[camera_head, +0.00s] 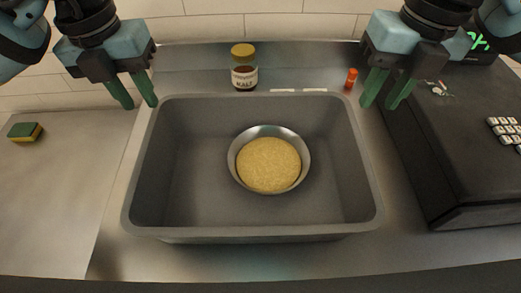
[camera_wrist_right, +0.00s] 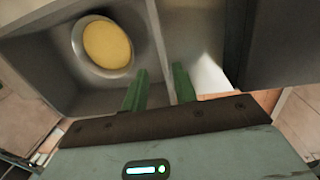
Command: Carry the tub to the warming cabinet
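The grey rectangular tub (camera_head: 200,232) stands on the metal counter in the middle of the head view. Inside it sits a round metal bowl (camera_head: 236,146) filled with a yellow grainy mass (camera_head: 268,165). My left gripper (camera_head: 134,104) is open and empty above the tub's back left corner. My right gripper (camera_head: 386,103) is open and empty, just right of the tub's back right corner. In the right wrist view its green fingers (camera_wrist_right: 161,90) are apart with nothing between them, and the tub (camera_wrist_right: 45,70) and bowl show beyond. The warming cabinet cannot be made out.
A malt jar (camera_head: 244,68) with a yellow lid and a small red-orange bottle (camera_head: 351,79) stand behind the tub. A black box-shaped machine (camera_head: 450,130) with white keys is at the right. A sponge (camera_head: 25,132) lies at the left.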

